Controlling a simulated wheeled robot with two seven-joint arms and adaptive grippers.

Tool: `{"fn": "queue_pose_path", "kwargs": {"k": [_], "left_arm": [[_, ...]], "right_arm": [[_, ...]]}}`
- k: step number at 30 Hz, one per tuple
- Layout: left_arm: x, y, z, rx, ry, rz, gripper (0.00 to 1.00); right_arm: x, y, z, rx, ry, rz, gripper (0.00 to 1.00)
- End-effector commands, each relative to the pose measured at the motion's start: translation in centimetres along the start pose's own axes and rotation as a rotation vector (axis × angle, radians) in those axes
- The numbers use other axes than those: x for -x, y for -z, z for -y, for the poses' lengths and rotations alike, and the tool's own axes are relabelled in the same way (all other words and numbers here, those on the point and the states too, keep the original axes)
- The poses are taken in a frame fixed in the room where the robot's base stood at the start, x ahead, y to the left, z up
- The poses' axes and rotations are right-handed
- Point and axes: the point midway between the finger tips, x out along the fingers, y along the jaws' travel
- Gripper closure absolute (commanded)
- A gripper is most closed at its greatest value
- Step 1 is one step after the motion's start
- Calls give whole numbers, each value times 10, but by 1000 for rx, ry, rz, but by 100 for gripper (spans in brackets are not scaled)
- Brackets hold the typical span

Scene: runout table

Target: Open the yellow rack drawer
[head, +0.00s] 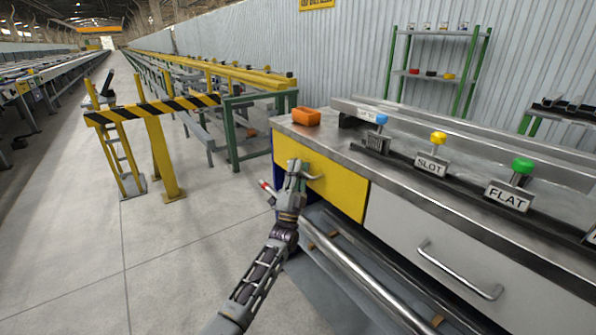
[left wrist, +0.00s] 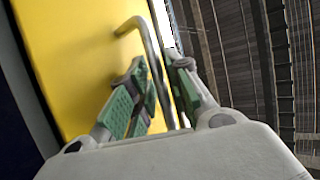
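The yellow drawer (head: 340,188) is at the left end of the steel-topped bench, and its front looks flush with the bench face. Its metal bar handle (head: 313,177) shows beside my left gripper (head: 294,170), which partly covers it. In the left wrist view the yellow front (left wrist: 75,50) fills the left side and the handle (left wrist: 135,24) runs down between the green-padded fingers of my left gripper (left wrist: 162,68). The fingers are drawn in close on both sides of the bar and look shut on it. My right gripper is not in view.
A grey drawer (head: 450,255) with its own handle is right of the yellow one. An orange box (head: 306,117) and several labelled stamps, one with a green knob (head: 522,166), stand on the bench top. A striped barrier (head: 155,108) stands left; the floor before the drawer is clear.

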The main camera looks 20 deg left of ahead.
Motion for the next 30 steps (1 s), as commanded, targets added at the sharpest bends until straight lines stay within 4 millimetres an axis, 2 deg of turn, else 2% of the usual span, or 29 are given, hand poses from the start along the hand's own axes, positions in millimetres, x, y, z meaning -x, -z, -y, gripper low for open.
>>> {"fn": "queue_pose_path", "kwargs": {"k": [2, 6, 20, 30], "left_arm": [[0, 0, 0, 0, 0, 0, 83], [0, 0, 0, 0, 0, 0, 100], [1, 0, 1, 0, 0, 0, 100], [9, -4, 16, -1, -2, 1, 100]], "right_arm": [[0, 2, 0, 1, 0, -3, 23], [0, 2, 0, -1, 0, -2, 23], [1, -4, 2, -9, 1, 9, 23], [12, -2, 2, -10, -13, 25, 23]]}}
